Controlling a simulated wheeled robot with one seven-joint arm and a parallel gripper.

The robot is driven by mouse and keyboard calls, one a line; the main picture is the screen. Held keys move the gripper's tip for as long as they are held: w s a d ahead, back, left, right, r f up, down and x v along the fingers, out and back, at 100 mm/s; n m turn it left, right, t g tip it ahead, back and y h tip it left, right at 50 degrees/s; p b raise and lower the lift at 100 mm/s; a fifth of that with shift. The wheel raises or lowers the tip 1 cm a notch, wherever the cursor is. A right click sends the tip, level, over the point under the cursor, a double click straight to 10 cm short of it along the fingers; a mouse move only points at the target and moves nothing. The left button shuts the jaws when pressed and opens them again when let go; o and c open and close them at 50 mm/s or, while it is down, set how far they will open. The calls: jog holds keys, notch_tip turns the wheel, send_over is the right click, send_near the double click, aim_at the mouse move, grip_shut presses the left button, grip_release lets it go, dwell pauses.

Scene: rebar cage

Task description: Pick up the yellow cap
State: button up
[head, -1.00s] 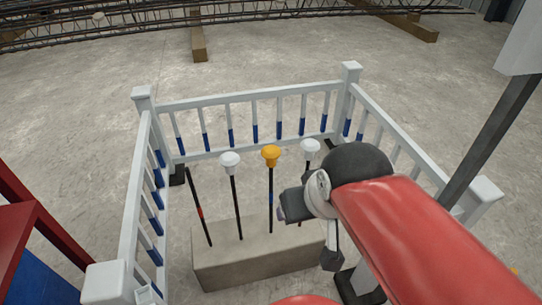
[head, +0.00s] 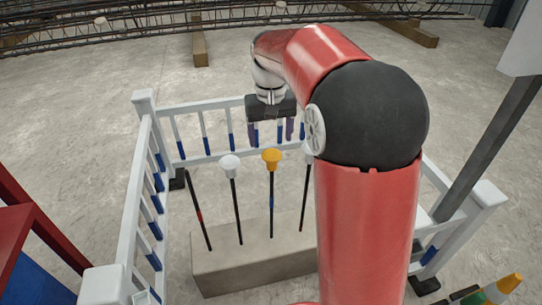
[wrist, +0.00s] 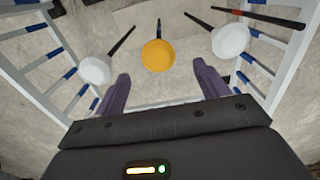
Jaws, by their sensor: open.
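The yellow cap (head: 271,158) sits on top of a dark upright rod that stands on a concrete block (head: 255,266). In the wrist view the yellow cap (wrist: 159,55) lies ahead of the fingers, centred between them in the picture. My gripper (head: 271,136) is open and empty, pointing down. In the head view it appears above and behind the cap, apart from it. Its two purple fingers also show in the wrist view (wrist: 160,92).
A bare rod (head: 198,210) leans at left. A white railing (head: 133,220) surrounds the block.

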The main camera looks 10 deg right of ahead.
aim_at(272, 151)
notch_tip(272, 151, down, 8)
jog(key=shift+d+r+b, duration=0.1)
jog(key=shift+d+b, duration=0.05)
jog(key=shift+b, duration=0.25)
jog(key=c, duration=1)
